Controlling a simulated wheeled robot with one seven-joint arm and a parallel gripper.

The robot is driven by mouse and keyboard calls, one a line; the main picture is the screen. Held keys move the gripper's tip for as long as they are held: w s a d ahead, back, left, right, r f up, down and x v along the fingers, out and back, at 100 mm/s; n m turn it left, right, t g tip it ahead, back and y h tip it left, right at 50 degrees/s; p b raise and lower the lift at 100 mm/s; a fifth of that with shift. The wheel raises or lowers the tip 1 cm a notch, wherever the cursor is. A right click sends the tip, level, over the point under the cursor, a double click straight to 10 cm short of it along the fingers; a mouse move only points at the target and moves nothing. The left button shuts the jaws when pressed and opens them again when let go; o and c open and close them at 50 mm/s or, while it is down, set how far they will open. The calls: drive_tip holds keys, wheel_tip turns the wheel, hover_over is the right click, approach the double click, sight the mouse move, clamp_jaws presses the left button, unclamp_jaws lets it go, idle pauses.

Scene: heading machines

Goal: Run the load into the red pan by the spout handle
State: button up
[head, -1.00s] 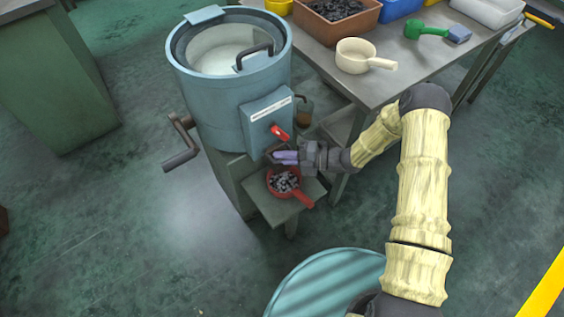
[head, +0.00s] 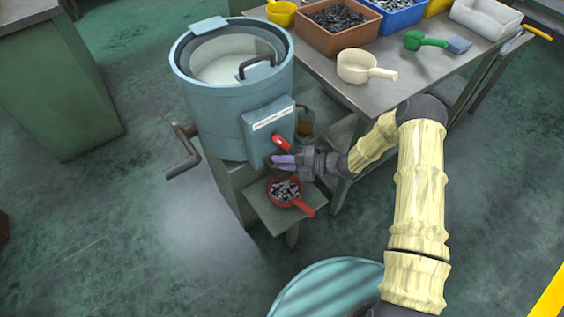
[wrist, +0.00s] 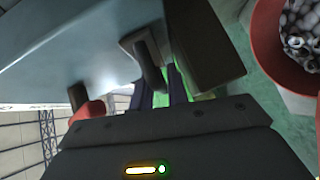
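The blue drum machine (head: 215,125) has a front box with a red spout handle (head: 281,142), which also shows in the wrist view (wrist: 88,112). The red pan (head: 306,208) sits on the small shelf below, holding many small grey metal pieces; its rim also shows in the wrist view (wrist: 268,45). My gripper (head: 281,160) is just below the red handle and above the pan. A dark part under the box partly hides the fingertips.
A side crank (head: 182,155) sticks out from the machine's left. The bench at right holds a cream pan (head: 355,66), a green-handled brush (head: 425,41) and several bins, including a brown one (head: 340,38).

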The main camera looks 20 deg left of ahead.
drive_tip(key=d+r, duration=0.1)
drive_tip(key=d, duration=0.7)
drive_tip(key=w+d+r+p, duration=0.1)
drive_tip(key=d, duration=0.8)
drive_tip(key=shift+w+r, duration=0.25)
drive_tip(key=shift+r, duration=0.05)
drive_tip(key=shift+d, duration=0.1)
drive_tip(key=s+d+r+m+t+h, duration=0.1)
drive_tip(key=s+d+r+m+h, duration=0.5)
drive_tip(key=m, duration=0.6)
drive_tip(key=s+d+r+m+t+h, duration=0.2)
drive_tip(key=s+r+m+h, duration=0.4)
drive_tip(key=m, duration=0.5)
drive_tip(key=s+d+r+m+t+h, duration=0.1)
drive_tip(key=s+d+r+m+h, duration=0.25)
drive_tip(key=r+m, duration=0.65)
wheel_tip(320, 180, up, 20)
drive_tip(key=m+p, duration=0.2)
drive_tip(key=p, duration=2)
drive_tip(key=shift+d+h+p, duration=0.35)
drive_tip(key=shift+d+p, duration=0.05)
drive_tip(key=shift+d, duration=0.05)
